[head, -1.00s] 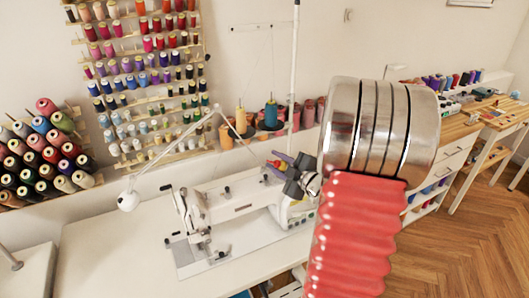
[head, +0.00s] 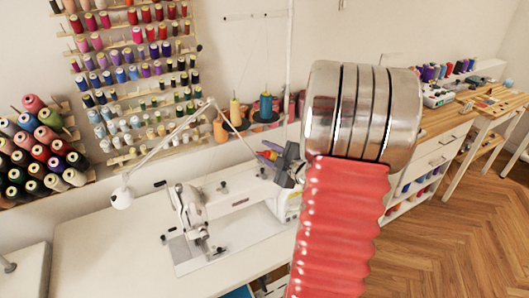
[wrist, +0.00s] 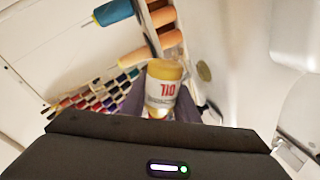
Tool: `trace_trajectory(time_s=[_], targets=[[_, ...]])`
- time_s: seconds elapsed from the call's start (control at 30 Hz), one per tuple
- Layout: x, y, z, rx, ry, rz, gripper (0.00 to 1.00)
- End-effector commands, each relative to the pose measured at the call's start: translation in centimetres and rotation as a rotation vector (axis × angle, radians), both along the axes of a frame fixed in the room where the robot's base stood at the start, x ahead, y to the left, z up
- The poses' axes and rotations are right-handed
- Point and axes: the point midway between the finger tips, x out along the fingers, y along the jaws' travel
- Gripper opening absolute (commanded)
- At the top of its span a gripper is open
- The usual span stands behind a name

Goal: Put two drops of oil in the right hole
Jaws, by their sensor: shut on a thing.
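The white sewing machine (head: 236,196) stands on the pale table, left of my red arm in the head view. Its oil holes are too small to make out. My gripper (head: 271,155) is above the back right part of the machine, partly hidden by my arm. In the wrist view my gripper (wrist: 163,106) is shut on the oil bottle (wrist: 163,88), a yellowish bottle with a white label and red "OIL" lettering. The bottle sits between the two fingers, and its lower end is partly hidden by the gripper body. I cannot tell whether any drop is leaving it.
A white lamp (head: 122,197) with a jointed arm reaches over the machine's left side. A thread stand with a teal spool (head: 266,108) and orange spools stands behind the machine. Spool racks (head: 135,80) cover the wall. The table's front left (head: 105,262) is clear.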

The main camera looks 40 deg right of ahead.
Motion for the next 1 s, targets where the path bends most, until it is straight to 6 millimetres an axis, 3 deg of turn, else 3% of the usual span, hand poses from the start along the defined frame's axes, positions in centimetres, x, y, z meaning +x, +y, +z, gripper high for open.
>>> trace_trajectory(time_s=[0.53, 1.0], targets=[[-0.3, -1.1, -1.0, -0.347, 0.102, -0.001, 0.04], [-0.8, -1.4, -1.3, -0.446, 0.131, -0.002, 0.04]])
